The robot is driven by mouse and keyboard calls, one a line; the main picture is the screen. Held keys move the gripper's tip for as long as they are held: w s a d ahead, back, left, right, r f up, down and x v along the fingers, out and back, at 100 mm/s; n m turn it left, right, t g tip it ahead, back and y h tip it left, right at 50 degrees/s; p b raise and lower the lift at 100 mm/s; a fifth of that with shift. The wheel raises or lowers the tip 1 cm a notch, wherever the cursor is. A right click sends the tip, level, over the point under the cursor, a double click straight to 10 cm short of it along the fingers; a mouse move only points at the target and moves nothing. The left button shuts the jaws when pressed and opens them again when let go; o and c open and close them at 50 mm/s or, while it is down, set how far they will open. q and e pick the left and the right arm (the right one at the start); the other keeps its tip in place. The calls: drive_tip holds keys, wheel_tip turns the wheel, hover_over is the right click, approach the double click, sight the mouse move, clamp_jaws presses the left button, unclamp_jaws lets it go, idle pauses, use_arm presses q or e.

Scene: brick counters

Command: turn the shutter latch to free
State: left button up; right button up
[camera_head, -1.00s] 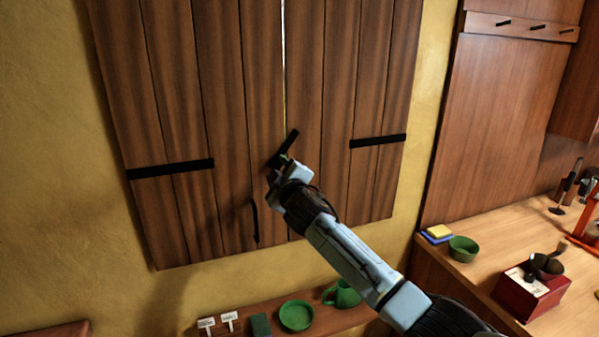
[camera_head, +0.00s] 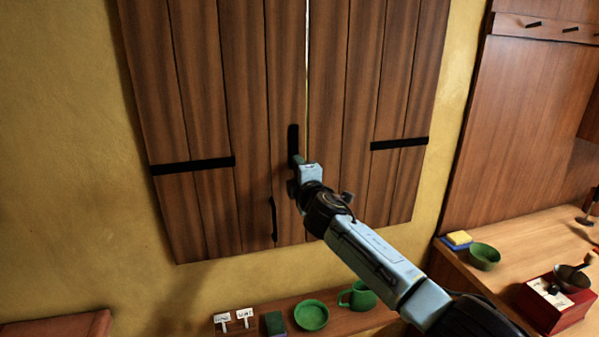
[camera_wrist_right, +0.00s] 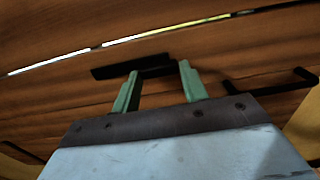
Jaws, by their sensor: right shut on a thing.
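The closed wooden shutters (camera_head: 210,100) fill the upper middle of the head view, with a bright gap between their two leaves. The black shutter latch (camera_head: 293,138) stands upright on the left leaf, just left of the gap. My right gripper (camera_head: 296,165) is at the latch's lower end and hides part of it. In the wrist view the latch (camera_wrist_right: 115,69) lies along the bright gap, clear of it. There my right gripper (camera_wrist_right: 158,76) has its two green fingers on either side of the latch's grip. My left gripper is out of view.
A black pull handle (camera_head: 274,218) is on the left leaf, below the latch. Black straps (camera_head: 193,165) cross the leaves. Below is a shelf with a green bowl (camera_head: 311,315) and a green mug (camera_head: 358,295). A counter (camera_head: 520,245) stands at right.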

drive_tip(key=shift+r, duration=0.1)
idle(0.3)
drive_tip(key=o, duration=1.4)
drive_tip(key=shift+s, duration=0.1)
drive_tip(key=v, duration=1.3)
drive_tip(key=shift+p, duration=0.3)
drive_tip(key=shift+s+d, duration=0.1)
